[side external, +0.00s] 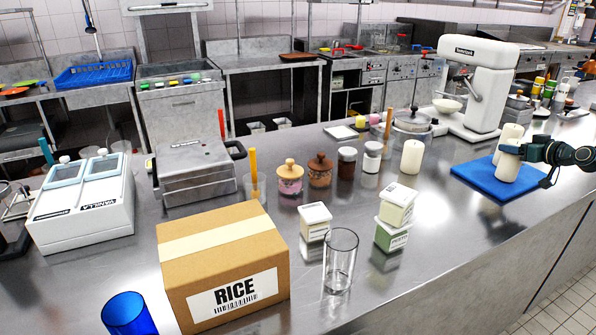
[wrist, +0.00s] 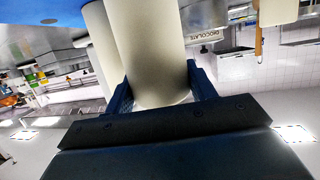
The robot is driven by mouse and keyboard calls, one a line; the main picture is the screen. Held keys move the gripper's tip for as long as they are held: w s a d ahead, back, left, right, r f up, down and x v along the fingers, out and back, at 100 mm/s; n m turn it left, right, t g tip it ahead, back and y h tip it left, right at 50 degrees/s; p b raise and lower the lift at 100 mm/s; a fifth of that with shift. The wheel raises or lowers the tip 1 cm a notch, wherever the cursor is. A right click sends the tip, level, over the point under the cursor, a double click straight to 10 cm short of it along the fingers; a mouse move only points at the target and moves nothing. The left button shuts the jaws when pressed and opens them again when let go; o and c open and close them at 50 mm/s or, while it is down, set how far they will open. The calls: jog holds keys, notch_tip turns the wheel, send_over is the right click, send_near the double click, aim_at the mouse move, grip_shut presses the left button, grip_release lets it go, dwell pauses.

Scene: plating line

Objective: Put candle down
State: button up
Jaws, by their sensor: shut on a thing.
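My gripper (side external: 522,151) reaches in from the right in the side view and is shut on a cream candle (side external: 507,167). The held candle is slightly tilted, at the blue board (side external: 476,183); I cannot tell whether its base touches the board. In the wrist view the candle (wrist: 148,45) sits between the two dark blue fingers (wrist: 162,88). A second cream candle (side external: 512,131) stands just behind the held one, partly hidden by it; it also shows in the wrist view (wrist: 101,40). A third candle (side external: 412,157) stands on the steel counter, left of the board.
A white stand mixer (side external: 485,85) stands behind the board. Jars (side external: 347,163), small tubs (side external: 398,204), a glass (side external: 340,262) and a rice box (side external: 222,262) occupy the counter to the left. The board's left and front parts are bare.

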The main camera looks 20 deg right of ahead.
jog(key=shift+f, duration=0.15)
jog(key=o, duration=1.2)
jog(key=v, duration=0.7)
jog(key=shift+s, duration=0.3)
jog(key=shift+a, duration=0.1)
